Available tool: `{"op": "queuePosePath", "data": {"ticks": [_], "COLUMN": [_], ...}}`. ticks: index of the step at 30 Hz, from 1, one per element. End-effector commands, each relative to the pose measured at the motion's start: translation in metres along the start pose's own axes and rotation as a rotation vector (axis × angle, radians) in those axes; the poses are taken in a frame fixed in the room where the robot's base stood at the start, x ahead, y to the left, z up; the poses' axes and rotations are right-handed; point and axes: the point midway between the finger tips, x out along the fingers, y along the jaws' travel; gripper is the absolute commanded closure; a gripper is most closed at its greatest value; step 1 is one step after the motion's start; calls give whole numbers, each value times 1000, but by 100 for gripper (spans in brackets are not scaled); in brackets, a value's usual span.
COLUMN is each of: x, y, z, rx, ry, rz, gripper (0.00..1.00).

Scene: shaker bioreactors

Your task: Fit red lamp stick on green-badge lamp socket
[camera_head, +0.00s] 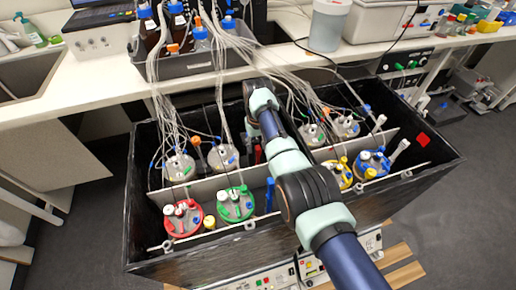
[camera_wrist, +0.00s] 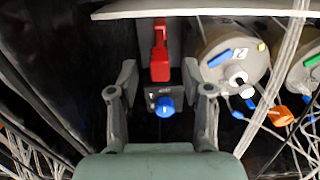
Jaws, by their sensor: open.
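A red lamp stick (camera_wrist: 160,55) stands out in the upper middle of the wrist view, against a grey plate. A sliver of red next to my arm in the head view (camera_head: 257,153) appears to be the same stick. My gripper (camera_wrist: 160,84) is open, with its fingers on either side of a dark block with a blue knob (camera_wrist: 165,107). The stick is between and slightly beyond the fingertips, with no visible contact. My arm hides the gripper in the head view. A green-ringed vessel (camera_head: 236,204) stands in the front row; I cannot make out a green-badge lamp socket.
A black open-topped box (camera_head: 190,268) holds several vessels, including red-ringed (camera_head: 183,218), yellow-ringed (camera_head: 338,173) and blue-ringed (camera_head: 371,164) ones. A blue stick (camera_head: 269,195) stands right of the green-ringed vessel. Bundles of pale tubes (camera_wrist: 287,70) hang close to my gripper's right side.

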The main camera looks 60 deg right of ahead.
Motion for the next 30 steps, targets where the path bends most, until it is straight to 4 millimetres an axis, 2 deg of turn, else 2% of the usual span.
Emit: {"op": "queuePosePath", "data": {"ticks": [6,12,17,30], "x": [-57,-90,-97,-97], "y": [0,0,0,0], "z": [-1,0,0,0], "rx": [0,0,0,0], "ry": [5,2,0,0], "rz": [0,0,0,0], "gripper": [51,51,51,51]}}
